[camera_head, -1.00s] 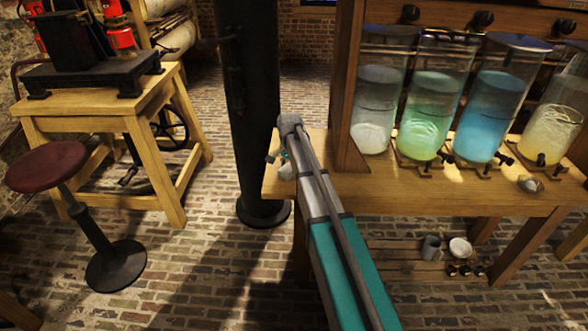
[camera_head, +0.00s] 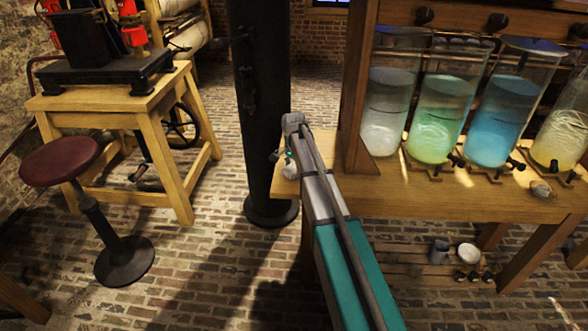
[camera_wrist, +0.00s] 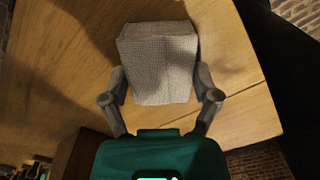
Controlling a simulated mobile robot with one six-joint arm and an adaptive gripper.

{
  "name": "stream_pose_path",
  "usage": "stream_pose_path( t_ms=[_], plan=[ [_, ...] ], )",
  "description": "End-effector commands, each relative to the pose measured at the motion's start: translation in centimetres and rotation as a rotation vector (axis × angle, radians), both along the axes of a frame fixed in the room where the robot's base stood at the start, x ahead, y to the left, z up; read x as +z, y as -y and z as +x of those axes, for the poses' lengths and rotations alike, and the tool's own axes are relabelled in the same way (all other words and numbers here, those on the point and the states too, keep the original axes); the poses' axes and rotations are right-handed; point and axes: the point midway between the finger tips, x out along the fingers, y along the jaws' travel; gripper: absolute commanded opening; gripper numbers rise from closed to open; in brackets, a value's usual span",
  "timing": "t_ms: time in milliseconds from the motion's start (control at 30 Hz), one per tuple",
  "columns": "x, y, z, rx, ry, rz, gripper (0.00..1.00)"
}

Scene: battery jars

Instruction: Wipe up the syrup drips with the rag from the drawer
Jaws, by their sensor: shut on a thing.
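My gripper (camera_wrist: 160,88) is shut on a grey woven rag (camera_wrist: 158,58), its fingers on either side of the cloth. In the wrist view the rag is over the wooden bench top (camera_wrist: 55,75); I cannot tell whether it touches the wood. In the head view my gripper (camera_head: 284,158) is at the left end of the bench (camera_head: 400,198), mostly hidden by my arm, with a pale bit of rag (camera_head: 290,171) showing. I cannot make out any syrup drips or the drawer.
Glass jars of white, green (camera_head: 436,125), blue (camera_head: 498,125) and yellow liquid stand on the bench, right of a wooden upright (camera_head: 355,100). A small pale lump (camera_head: 541,189) lies before them. A black column (camera_head: 262,100) stands left; a stool (camera_head: 62,160) is further left.

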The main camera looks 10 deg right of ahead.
Motion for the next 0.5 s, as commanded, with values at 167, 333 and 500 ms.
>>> stream_pose_path(
  t_ms=[167,333,500],
  plan=[
    [-0.1,0.1,0.3,0.0,0.006,-0.002,0.41],
    [-0.1,0.3,0.2,-0.001,0.007,-0.003,0.41],
    [0.0,1.1,-0.1,-0.001,0.006,-0.003,0.41]
  ],
)
